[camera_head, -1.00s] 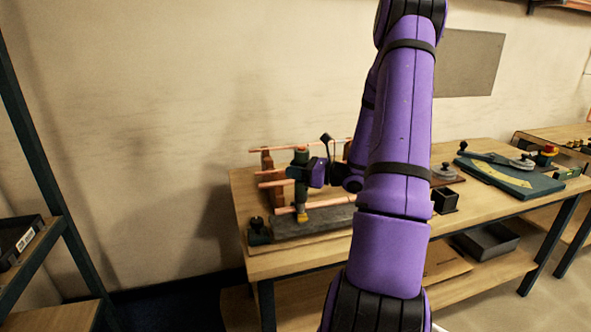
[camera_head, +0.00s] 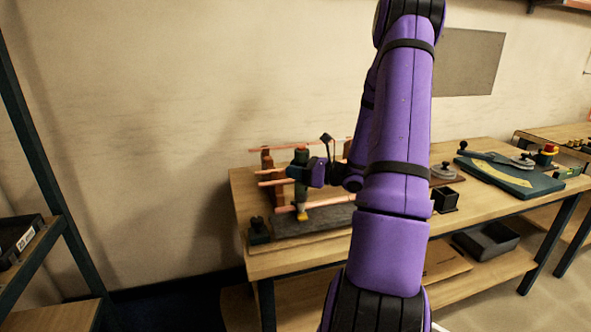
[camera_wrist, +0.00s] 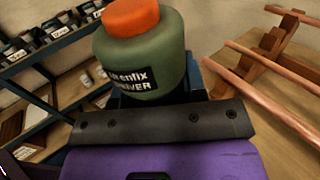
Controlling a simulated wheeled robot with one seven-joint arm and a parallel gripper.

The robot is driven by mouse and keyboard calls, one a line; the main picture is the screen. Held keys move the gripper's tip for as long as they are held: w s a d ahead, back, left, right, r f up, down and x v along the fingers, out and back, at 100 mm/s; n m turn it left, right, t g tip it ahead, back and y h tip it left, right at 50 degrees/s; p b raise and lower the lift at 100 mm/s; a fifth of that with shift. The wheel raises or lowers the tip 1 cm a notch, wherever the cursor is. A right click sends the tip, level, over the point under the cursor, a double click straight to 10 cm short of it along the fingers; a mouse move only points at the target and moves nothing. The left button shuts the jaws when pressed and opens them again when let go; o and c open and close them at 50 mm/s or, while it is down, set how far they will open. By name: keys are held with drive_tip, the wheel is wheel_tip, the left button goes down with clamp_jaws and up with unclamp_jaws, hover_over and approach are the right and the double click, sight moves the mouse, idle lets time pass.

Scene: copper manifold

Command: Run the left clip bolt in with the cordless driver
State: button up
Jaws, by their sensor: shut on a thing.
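My gripper (camera_head: 311,172) is shut on the green cordless driver (camera_head: 301,158), which stands upright with its nose pointing down. The driver's yellow lower end (camera_head: 302,215) is at the lowest copper pipe, over the dark mat. The copper pipes (camera_head: 272,183) run across brown wooden uprights (camera_head: 267,163) and show at right in the wrist view (camera_wrist: 265,95). The left clip and its bolt are too small or hidden to make out, so contact cannot be told.
The dark mat (camera_head: 322,221) lies on the wooden bench, with a small dark clamp-like object (camera_head: 258,231) at its left. A black open box (camera_head: 445,200) and a dark green board (camera_head: 508,176) stand to the right. Shelving (camera_head: 22,240) is at far left.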

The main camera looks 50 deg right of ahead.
sight(296, 149)
drive_tip(key=shift+r, duration=3)
drive_tip(key=shift+d, duration=0.15)
